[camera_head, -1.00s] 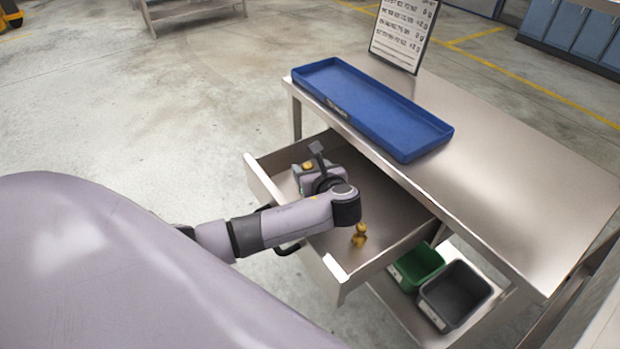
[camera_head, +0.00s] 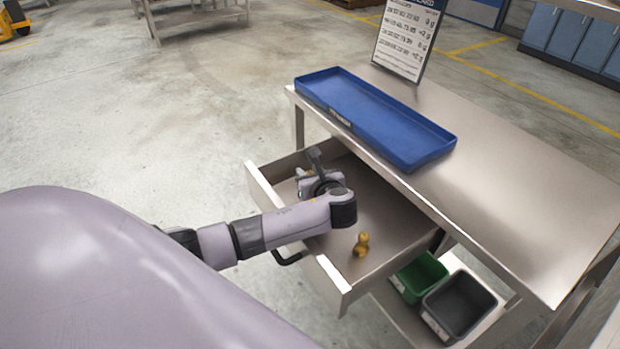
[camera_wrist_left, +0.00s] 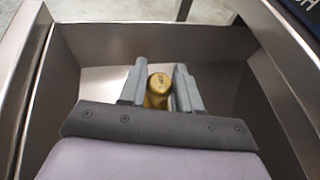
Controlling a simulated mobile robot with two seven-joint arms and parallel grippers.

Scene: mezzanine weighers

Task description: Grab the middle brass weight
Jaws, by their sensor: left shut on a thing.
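In the left wrist view a brass weight (camera_wrist_left: 158,97) stands between the two grey fingers of my left gripper (camera_wrist_left: 158,78), which is shut on it. In the head view my left gripper (camera_head: 306,182) is low inside the open drawer (camera_head: 385,228), toward its far left end, and its held weight is hidden. Another brass weight (camera_head: 361,244) stands in the drawer near its right front end, apart from the gripper and on the near side of my wrist. Any further weight is hidden by my arm. My right gripper is not in view.
The drawer walls surround the gripper closely. The steel bench top (camera_head: 500,190) overhangs the drawer's back and holds a blue tray (camera_head: 432,162) and a sign board (camera_head: 404,38). A green bin (camera_head: 418,276) and a grey bin (camera_head: 458,300) sit below at right.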

